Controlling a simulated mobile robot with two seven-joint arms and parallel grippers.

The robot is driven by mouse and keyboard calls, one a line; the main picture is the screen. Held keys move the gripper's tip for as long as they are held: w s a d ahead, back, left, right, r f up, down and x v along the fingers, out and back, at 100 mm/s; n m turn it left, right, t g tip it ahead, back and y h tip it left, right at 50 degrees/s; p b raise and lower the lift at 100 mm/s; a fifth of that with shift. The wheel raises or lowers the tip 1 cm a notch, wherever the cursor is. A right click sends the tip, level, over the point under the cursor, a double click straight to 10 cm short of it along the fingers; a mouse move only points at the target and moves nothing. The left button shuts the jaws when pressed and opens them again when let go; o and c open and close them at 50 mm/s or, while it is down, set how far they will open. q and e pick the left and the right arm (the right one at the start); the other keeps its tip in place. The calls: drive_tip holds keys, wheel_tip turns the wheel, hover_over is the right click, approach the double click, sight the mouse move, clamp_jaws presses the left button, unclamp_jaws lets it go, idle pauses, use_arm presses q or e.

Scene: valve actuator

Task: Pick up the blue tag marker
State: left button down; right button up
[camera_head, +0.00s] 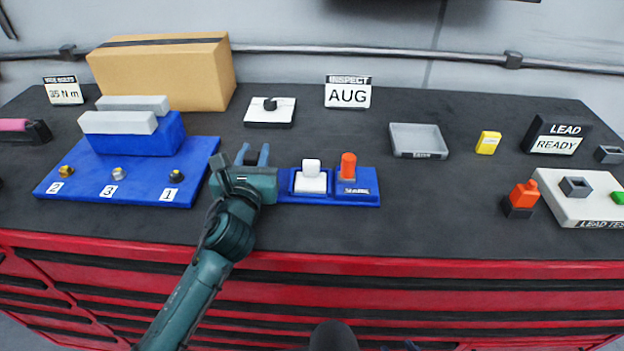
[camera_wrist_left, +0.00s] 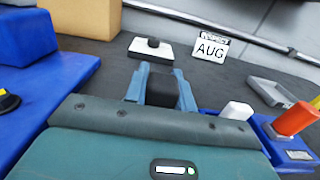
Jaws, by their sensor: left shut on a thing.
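My left gripper (camera_head: 253,153) is over the table at the left end of the small blue tray (camera_head: 330,201). It is shut on a dark block (camera_wrist_left: 162,90), seen between its fingers in the left wrist view. No blue colour shows on that block, so I cannot tell whether it is the blue tag marker. The tray holds a white-topped marker (camera_head: 311,168) and an orange-topped marker (camera_head: 348,165). The gripper hides the tray's left end. My right gripper is not in view.
Left of the gripper is a blue board (camera_head: 140,188) with numbered knobs and grey-topped blocks. Behind stand a cardboard box (camera_head: 165,78), a white plate with a black knob (camera_head: 270,111) and an AUG sign (camera_head: 347,95). To the right is a grey tray (camera_head: 418,140). The table's centre front is clear.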

use_arm(q)
drive_tip(key=shift+r, duration=0.2)
wheel_tip(320, 180, up, 8)
drive_tip(key=shift+f, duration=4.2)
drive_tip(key=shift+f, duration=0.15)
drive_tip(key=shift+r, duration=0.4)
